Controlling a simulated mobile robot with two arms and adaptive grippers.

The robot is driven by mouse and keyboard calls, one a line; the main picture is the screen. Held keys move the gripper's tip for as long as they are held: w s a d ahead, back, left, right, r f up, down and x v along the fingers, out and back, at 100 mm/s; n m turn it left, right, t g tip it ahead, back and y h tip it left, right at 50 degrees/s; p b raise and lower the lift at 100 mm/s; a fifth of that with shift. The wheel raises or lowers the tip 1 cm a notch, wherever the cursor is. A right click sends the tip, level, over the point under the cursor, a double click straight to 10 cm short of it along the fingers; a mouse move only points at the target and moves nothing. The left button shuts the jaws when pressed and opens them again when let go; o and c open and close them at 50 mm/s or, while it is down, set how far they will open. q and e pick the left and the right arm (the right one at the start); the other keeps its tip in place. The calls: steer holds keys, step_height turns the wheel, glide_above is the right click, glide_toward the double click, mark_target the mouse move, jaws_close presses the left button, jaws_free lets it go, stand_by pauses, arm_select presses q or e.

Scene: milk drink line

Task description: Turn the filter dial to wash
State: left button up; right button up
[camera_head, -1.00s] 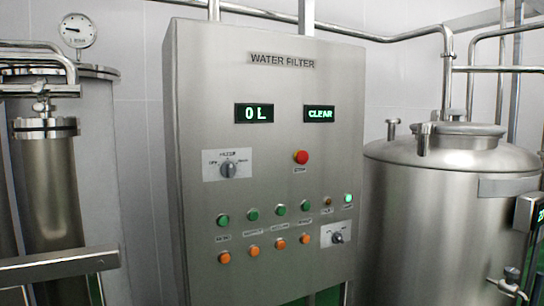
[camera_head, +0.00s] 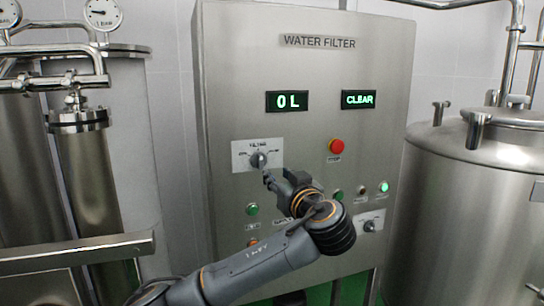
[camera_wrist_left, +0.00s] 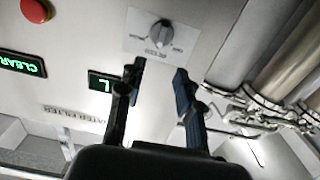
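The filter dial (camera_head: 258,160) is a dark grey knob on a white label plate (camera_head: 243,153), on the left of the water filter panel. In the left wrist view the dial (camera_wrist_left: 161,32) shows just beyond the fingertips, with its grip bar roughly upright in that picture. The label words are too small to read surely. My left gripper (camera_head: 275,180) is just below and right of the dial in the head view. In the left wrist view my left gripper (camera_wrist_left: 159,72) is open and empty, its two fingers apart and not touching the dial. My right gripper is not in view.
The steel panel (camera_head: 225,100) has displays reading 0 L (camera_head: 287,101) and CLEAR (camera_head: 358,99). A red stop button (camera_head: 336,146) is right of the dial. Green buttons (camera_head: 252,209) and a second knob (camera_head: 370,225) are lower. Steel tanks stand on both sides.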

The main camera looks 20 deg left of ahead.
mark_target(261, 160)
arm_select(q)
steer(key=p+x, duration=0.6)
steer(key=x, duration=0.5)
steer(key=shift+a+r, duration=0.1)
steer(key=shift+a, duration=0.05)
steer(key=shift+w+a, duration=0.3)
steer(key=shift+w, duration=0.15)
steer(key=shift+f, duration=0.2)
jaws_close()
